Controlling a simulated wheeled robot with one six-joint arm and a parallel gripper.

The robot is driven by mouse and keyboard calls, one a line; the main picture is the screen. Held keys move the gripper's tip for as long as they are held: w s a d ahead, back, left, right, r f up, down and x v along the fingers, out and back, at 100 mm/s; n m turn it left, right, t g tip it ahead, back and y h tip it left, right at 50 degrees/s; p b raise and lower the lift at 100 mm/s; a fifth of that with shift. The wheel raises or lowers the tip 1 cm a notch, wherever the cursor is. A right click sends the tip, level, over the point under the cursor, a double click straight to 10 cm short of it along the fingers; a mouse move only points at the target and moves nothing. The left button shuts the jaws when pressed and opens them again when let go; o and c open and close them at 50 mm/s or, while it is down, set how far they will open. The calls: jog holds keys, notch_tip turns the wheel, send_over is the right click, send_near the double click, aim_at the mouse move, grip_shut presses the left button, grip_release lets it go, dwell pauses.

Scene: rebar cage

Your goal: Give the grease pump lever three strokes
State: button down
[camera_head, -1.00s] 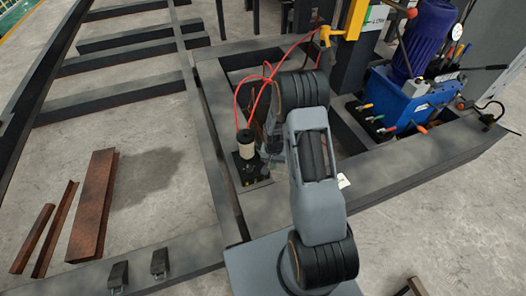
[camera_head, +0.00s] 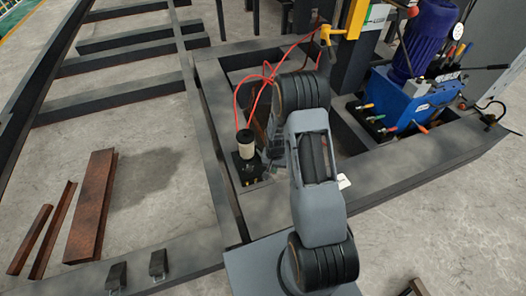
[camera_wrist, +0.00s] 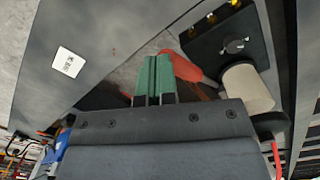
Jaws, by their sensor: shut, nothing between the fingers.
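The grease pump has a pale cylindrical reservoir (camera_head: 246,141) on a dark body, left of my arm in the head view. In the wrist view the reservoir (camera_wrist: 247,87) is at the right, next to the pump's black block (camera_wrist: 228,42). The red lever grip (camera_wrist: 184,67) lies just right of my fingertips. My gripper (camera_wrist: 154,72) has green fingers pressed together, with nothing between them. I cannot tell whether they touch the grip. In the head view my arm hides most of the gripper and the lever.
A red hose (camera_head: 238,98) loops up from the pump to a yellow bracket (camera_head: 355,20). A blue hydraulic unit (camera_head: 400,97) stands at the right on the dark steel frame (camera_head: 395,178). Rusty steel sections (camera_head: 92,205) lie on the floor at left. A white label (camera_wrist: 68,62) is on the frame.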

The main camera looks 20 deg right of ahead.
jog(key=shift+f, duration=0.1)
jog(key=shift+s+f+b, duration=0.3)
jog(key=shift+f+b, duration=0.15)
jog(key=shift+f, duration=0.1)
jog(key=shift+s+f+b, duration=0.3)
jog(key=shift+f+b, duration=0.2)
jog(key=shift+f, duration=0.2)
dwell(0.3)
jog(key=shift+s+f+b, duration=0.2)
jog(key=shift+f+b, duration=0.3)
jog(key=shift+f, duration=0.15)
